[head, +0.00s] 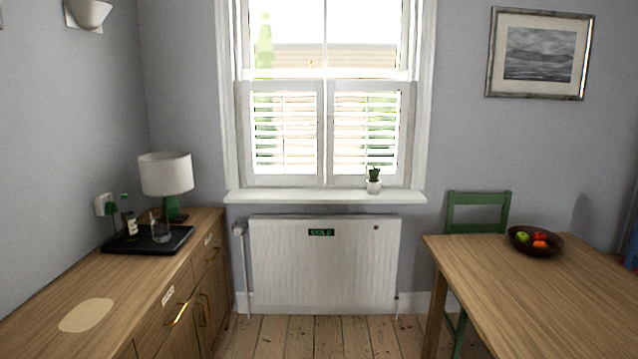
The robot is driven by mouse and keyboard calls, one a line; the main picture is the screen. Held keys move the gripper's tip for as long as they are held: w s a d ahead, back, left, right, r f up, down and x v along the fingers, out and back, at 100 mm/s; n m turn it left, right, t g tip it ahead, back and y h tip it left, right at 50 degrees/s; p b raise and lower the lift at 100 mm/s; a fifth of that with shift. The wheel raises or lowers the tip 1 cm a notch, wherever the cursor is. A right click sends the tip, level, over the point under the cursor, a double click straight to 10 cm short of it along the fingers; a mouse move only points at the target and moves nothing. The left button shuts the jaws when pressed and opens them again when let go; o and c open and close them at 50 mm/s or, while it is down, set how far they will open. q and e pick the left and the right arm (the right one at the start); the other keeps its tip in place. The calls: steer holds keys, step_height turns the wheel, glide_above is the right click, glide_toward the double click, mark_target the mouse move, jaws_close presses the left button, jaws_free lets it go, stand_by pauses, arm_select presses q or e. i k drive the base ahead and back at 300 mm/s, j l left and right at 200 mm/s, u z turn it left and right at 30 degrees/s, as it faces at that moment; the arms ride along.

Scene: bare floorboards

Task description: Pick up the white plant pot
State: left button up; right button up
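The white plant pot (374,187) stands upright on the white windowsill (300,197), right of the sill's middle. It is small and holds a dark green plant (374,174). The lower window shutters are behind it. Neither of my grippers shows in the head view, and nothing touches the pot but the sill.
A radiator (322,265) is under the sill. A wooden sideboard (130,285) with a lamp (166,175) and black tray (148,243) is on the left. A wooden table (550,290) with a fruit bowl (522,248) and a green chair (478,198) are on the right. Floorboards (320,335) between are clear.

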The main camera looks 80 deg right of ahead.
mark_target(373, 185)
steer(key=z, duration=3.1)
steer(key=i+j, duration=0.15)
steer(key=i, duration=0.35)
steer(key=i+j+z, duration=0.1)
steer(key=i, duration=0.35)
steer(key=i+j, duration=0.15)
steer(key=i, duration=0.35)
steer(key=i+j+z, duration=0.1)
steer(key=i, duration=0.4)
steer(key=i+j, duration=0.25)
steer(key=i, duration=0.2)
steer(key=i+j+z, duration=0.1)
steer(key=i+j, duration=0.15)
steer(key=i, duration=0.2)
steer(key=i+j, duration=0.2)
steer(key=i, duration=0.3)
steer(key=z, duration=0.05)
